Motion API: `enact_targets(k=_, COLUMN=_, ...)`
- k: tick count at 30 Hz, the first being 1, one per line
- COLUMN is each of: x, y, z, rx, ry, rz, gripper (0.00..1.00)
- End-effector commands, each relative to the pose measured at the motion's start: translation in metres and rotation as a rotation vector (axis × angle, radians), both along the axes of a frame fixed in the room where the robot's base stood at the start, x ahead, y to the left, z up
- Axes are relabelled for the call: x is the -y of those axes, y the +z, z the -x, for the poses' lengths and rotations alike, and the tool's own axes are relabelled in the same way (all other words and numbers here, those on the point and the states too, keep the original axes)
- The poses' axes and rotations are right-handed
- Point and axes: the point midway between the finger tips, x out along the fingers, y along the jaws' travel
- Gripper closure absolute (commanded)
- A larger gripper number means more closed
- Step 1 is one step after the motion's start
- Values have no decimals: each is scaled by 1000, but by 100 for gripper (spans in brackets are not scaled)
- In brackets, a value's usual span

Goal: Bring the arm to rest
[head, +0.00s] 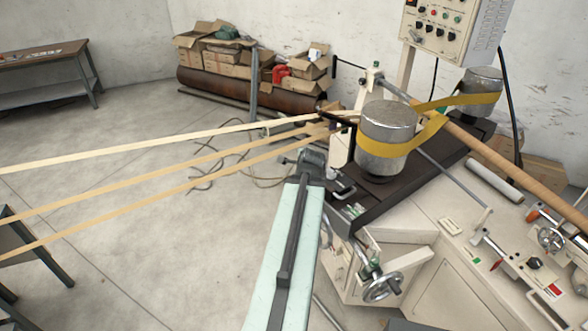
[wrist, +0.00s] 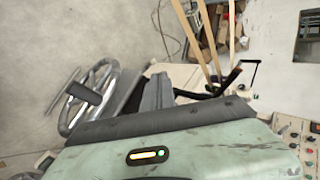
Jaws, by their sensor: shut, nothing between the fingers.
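My mint-green arm (head: 300,225) reaches up from the bottom middle of the head view, with a dark strip along its top. Its dark far end (head: 313,158) is just left of the winding machine and below the pale strips. In the wrist view, my gripper (wrist: 157,92) shows as a dark grey wedge beyond the mint housing (wrist: 190,150). It is shut and empty. A small yellow and green light glows on the housing.
A handwheel (head: 382,288) is near my arm on the right and shows at left in the wrist view (wrist: 90,98). Pale strips (head: 165,151) stretch across from the left to the metal drum (head: 387,130). A control box (head: 455,25) hangs above. Open floor (head: 130,260) lies left.

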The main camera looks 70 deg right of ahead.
Motion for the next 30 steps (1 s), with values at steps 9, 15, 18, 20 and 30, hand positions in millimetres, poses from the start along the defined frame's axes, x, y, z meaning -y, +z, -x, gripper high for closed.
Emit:
enact_targets(k=9, x=4, y=0, z=10, rx=0, ry=-15, rz=0, gripper=100)
enact_targets(k=15, x=4, y=0, z=8, rx=0, ry=-12, rz=0, gripper=100)
enact_targets(k=18, x=-3, y=-2, z=-22, rx=0, ry=32, rz=0, gripper=100)
enact_targets(k=20, x=-12, y=-3, z=-59, rx=0, ry=86, rz=0, gripper=100)
enact_targets(k=30, x=-158, y=-17, z=-318, rx=-18, ry=521, rz=-5, gripper=100)
